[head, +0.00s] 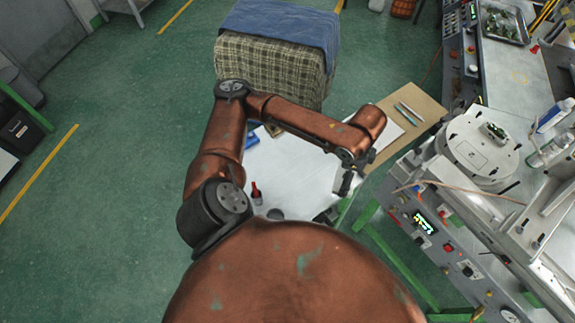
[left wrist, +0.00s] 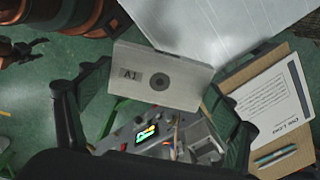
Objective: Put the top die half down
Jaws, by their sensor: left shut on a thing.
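The top die half (left wrist: 185,75) is a light grey metal block with an A1 label and a dark round hole in its face. In the left wrist view it sits between the fingers of my left gripper (left wrist: 160,82), which is shut on it. In the head view my left gripper (head: 347,178) is over the right side of the pale metal table (head: 290,180), near the edge facing the machine. The die half cannot be made out clearly there. How high it is above the table is hard to tell. My right gripper is in neither view.
A brown board (head: 425,100) with paper and pens lies on the table's far right. A red bottle (head: 256,192) and a blue object (head: 250,141) are on its left. The machine with a round plate (head: 478,150) stands to the right. The table's middle looks clear.

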